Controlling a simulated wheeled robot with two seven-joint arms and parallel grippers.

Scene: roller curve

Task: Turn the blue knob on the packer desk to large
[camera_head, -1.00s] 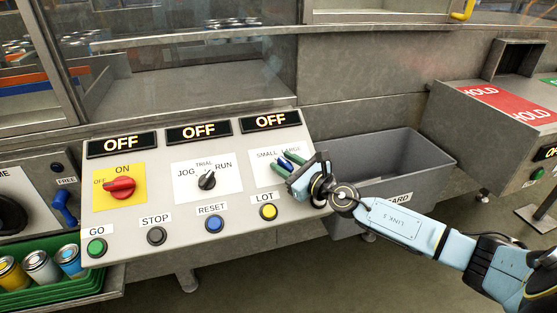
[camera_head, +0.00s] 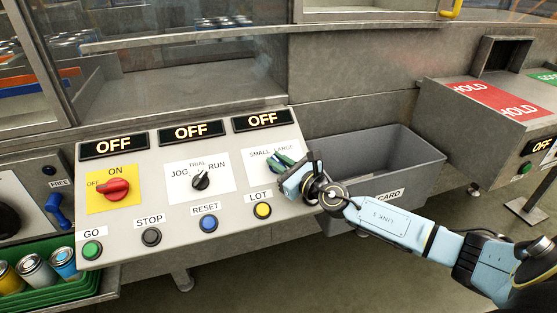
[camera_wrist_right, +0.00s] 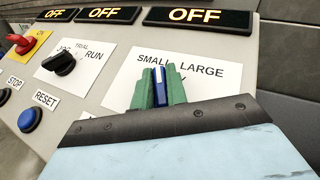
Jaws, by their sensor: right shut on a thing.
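The blue knob (camera_wrist_right: 159,86) sits on the white SMALL/LARGE plate (camera_wrist_right: 205,88) of the packer desk (camera_head: 145,215). My right gripper (camera_wrist_right: 158,88) is shut on it, with a green finger on each side. In the wrist view the knob's white line points up toward the gap between the words SMALL and LARGE. In the head view the knob (camera_head: 284,160) shows only as a bit of blue between the fingers, partly hidden by the gripper. My left gripper is not in view.
A red switch (camera_head: 115,189) and a black JOG/TRIAL/RUN knob (camera_head: 201,180) lie to the left. The yellow LOT button (camera_head: 262,210) is just below my gripper. A grey bin (camera_head: 420,165) stands right of the desk, behind my right arm. All three displays read OFF.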

